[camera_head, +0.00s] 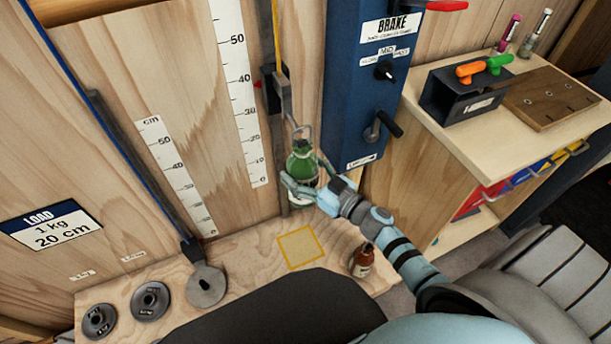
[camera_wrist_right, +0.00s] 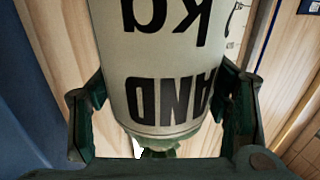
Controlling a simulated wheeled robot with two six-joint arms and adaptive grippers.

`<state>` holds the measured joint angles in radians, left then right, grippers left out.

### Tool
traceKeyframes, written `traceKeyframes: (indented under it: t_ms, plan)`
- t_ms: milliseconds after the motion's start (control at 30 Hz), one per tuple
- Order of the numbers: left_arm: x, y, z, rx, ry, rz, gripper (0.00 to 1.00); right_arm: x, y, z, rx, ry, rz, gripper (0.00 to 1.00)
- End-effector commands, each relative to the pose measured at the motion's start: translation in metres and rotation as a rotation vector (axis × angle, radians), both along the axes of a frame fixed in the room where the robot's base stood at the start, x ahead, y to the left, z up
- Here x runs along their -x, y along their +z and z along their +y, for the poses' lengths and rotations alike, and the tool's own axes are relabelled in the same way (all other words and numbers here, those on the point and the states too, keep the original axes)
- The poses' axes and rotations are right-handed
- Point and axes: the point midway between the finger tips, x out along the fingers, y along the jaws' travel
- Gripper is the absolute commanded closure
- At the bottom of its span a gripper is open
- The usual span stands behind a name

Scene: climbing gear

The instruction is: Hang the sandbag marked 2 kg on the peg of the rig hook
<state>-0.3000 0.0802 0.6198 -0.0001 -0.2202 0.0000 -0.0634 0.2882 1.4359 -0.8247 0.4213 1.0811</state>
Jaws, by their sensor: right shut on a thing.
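A green sandbag (camera_head: 301,164) with a white label hangs upright in front of the wooden wall, well above the bench. My right gripper (camera_head: 305,182) is shut around its lower part. In the right wrist view the bag's label (camera_wrist_right: 157,75) fills the middle between my fingers. It reads "SAND" and "kg" upside down; the number is out of frame. The grey rig hook (camera_head: 284,95) is just above the bag on a vertical rail. The bag's wire loop (camera_head: 303,130) is at the hook's lower end; I cannot tell whether it is over the peg. My left gripper is not in view.
A blue BRAKE panel (camera_head: 348,120) stands close right of the bag. Below are a bench with an empty yellow square (camera_head: 300,247), a brown labelled bag (camera_head: 362,262), and dark round weights (camera_head: 150,300) at left. A shelf (camera_head: 450,125) is at right.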

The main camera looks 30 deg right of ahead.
Motion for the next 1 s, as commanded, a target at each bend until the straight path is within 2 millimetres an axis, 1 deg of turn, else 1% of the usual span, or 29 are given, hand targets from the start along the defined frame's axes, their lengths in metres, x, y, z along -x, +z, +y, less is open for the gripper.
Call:
traceKeyframes:
  t_ms: [33,467,600,1000]
  plan:
    - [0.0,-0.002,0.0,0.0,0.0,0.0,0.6,-0.005,0.003,0.001,-0.003,0.003,-0.011,0.91]
    - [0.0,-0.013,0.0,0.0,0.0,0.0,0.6,-0.033,0.002,-0.001,-0.003,0.003,-0.011,0.91]
    - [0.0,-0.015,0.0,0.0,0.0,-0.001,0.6,-0.04,-0.002,-0.002,-0.003,0.002,-0.008,0.91]
    - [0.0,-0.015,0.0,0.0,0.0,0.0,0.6,-0.046,-0.006,-0.002,-0.003,0.003,-0.009,0.91]
